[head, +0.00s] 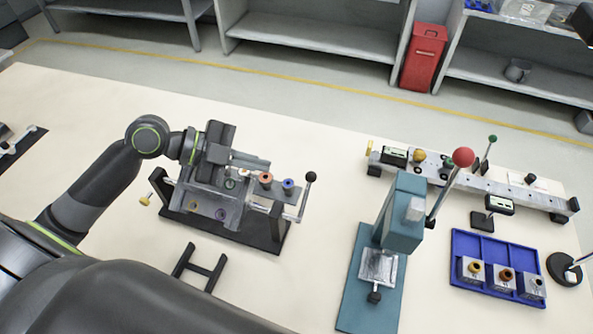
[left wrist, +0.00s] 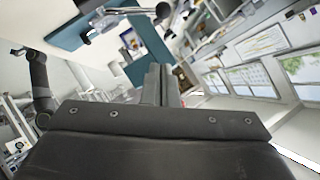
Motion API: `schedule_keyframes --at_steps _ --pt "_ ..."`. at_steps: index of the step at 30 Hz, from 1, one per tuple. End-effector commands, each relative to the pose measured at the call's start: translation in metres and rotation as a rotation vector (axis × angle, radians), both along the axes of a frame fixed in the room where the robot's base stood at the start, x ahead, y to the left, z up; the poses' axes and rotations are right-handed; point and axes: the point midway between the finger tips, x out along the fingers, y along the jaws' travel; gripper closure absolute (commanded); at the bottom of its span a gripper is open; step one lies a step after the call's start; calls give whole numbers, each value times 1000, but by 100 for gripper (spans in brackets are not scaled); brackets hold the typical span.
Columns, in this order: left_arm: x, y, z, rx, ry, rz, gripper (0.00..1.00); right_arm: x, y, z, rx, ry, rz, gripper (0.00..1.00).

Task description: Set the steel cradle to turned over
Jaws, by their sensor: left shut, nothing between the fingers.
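The steel cradle (head: 205,207) hangs between the uprights of a dark stand on the table, left of centre in the head view. A lever with a black knob (head: 310,177) rises at its right end, and a yellow knob (head: 144,200) is at its left end. An orange ring piece (head: 265,178) and a blue one (head: 288,186) show on top at the right. My left gripper (head: 262,163) is shut and empty above the cradle's back edge, covering part of it. I cannot tell whether it touches the cradle. Its fingers also show in the left wrist view (left wrist: 161,85).
A teal press (head: 402,215) with a red-knobbed lever stands right of the cradle. A blue tray (head: 497,246) holds small blocks. A long rail (head: 470,180) lies behind it. A small black frame (head: 200,270) lies in front of the cradle.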

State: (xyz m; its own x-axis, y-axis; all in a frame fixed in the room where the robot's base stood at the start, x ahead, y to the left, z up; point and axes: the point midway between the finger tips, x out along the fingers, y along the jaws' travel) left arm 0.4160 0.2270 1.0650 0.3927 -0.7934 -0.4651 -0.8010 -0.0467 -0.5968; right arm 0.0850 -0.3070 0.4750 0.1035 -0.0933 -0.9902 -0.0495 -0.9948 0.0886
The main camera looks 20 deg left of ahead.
Motion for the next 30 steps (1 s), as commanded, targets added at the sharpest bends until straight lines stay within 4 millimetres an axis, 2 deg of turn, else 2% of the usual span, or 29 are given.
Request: schedule_keyframes --at_steps 24,30 --pt "31 -59 -34 -4 3 2 100 0 2 22 2 0 -1 64" --pt "45 -61 -54 -1 3 2 100 0 3 30 3 0 -1 64"
